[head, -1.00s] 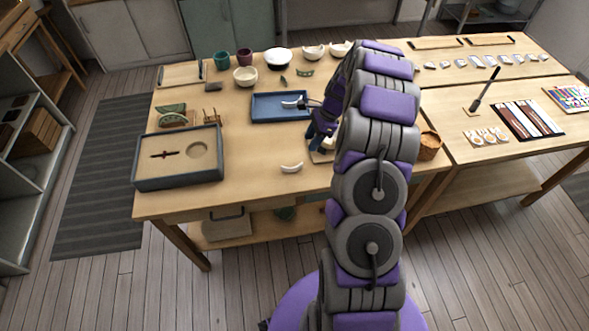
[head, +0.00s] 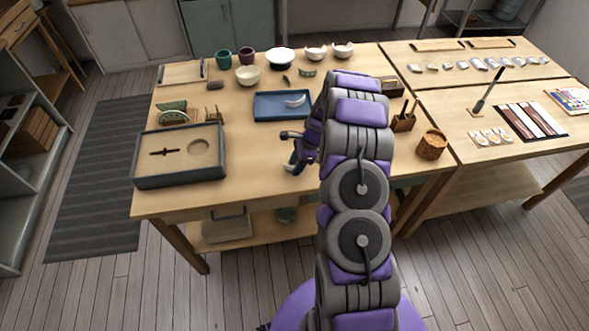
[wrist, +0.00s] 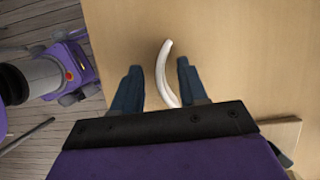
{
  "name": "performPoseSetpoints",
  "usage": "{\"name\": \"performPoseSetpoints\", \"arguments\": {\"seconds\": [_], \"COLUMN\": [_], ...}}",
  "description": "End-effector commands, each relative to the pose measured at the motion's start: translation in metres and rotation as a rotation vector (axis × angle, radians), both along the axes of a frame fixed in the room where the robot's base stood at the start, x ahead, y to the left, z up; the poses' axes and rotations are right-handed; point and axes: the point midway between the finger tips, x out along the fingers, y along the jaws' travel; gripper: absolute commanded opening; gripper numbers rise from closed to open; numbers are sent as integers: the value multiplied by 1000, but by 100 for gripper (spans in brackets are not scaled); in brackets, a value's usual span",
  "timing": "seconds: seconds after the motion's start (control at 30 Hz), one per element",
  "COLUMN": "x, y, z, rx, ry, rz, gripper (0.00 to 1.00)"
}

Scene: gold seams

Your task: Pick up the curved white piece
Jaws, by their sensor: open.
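The curved white piece (wrist: 161,72) lies on the wooden table and shows in the wrist view between my two blue fingers. My gripper (wrist: 158,68) is open, with one finger on each side of the piece; I see no clear contact. In the head view my gripper (head: 292,162) is low over the front middle of the table and hides most or all of this piece. Another curved white piece (head: 295,102) lies in the blue tray (head: 262,113) behind my gripper.
A grey-rimmed box (head: 180,180) stands at the left front of the table. A woven pot (head: 432,145) and a small wooden holder (head: 404,122) stand right of my arm. Bowls (head: 247,75) and cups line the back. The table between box and gripper is clear.

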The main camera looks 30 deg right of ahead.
Motion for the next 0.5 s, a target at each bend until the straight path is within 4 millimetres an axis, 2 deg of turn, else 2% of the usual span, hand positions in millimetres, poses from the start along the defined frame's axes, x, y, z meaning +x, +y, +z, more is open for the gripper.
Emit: {"name": "performPoseSetpoints", "arguments": {"seconds": [0.23,0.5], "x": [0,0], "y": [-4,-2], "z": [-3,-3], "rx": [5,2], "ry": [-1,-1], "rz": [-2,-1], "gripper": [43,17]}}
